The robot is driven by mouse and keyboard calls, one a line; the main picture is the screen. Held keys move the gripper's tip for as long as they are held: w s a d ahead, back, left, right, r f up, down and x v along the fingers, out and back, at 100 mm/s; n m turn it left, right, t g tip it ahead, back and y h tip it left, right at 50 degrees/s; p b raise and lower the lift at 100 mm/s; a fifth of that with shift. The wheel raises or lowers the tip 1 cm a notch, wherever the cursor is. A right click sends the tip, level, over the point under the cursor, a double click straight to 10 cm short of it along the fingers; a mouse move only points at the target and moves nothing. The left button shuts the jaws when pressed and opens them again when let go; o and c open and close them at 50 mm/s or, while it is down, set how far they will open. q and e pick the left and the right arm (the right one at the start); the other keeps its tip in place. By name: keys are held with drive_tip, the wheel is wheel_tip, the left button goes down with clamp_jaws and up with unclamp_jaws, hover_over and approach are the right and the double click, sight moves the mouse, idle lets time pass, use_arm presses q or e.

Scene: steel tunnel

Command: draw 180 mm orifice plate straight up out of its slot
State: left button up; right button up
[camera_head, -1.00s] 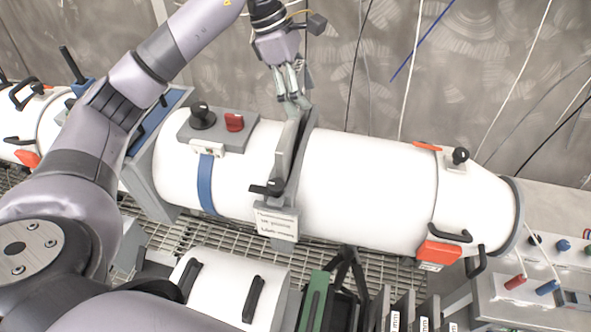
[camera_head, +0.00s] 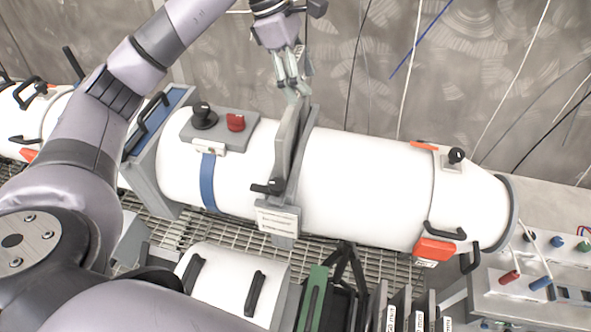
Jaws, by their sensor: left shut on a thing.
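The orifice plate (camera_head: 302,108) is a thin grey plate standing edge-on in its slot in the grey fitting (camera_head: 284,158) around the middle of the white pipe (camera_head: 362,185). Its upper part shows above the pipe; its lower part is hidden in the fitting. My left gripper (camera_head: 298,88) is above the fitting, fingers pointing down, shut on the top of the plate. The exact contact is small and partly hidden. A black lever (camera_head: 267,187) and a white label (camera_head: 277,217) sit on the front of the fitting. My right gripper is out of view.
A block with a black knob (camera_head: 203,117) and a red knob (camera_head: 235,122) sits on the pipe left of the fitting. Slotted plates (camera_head: 405,312) stand at the bottom right. A grey panel with plugs (camera_head: 540,270) is at right. Cables hang on the back wall.

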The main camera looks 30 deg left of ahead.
use_arm(q)
wheel_tip(320, 180, up, 7)
drive_tip(key=p, duration=0.3)
drive_tip(key=shift+f, duration=0.2)
drive_tip(key=shift+r, duration=0.1)
idle(0.4)
drive_tip(key=shift+r, duration=3.4)
drive_tip(key=c, duration=0.5)
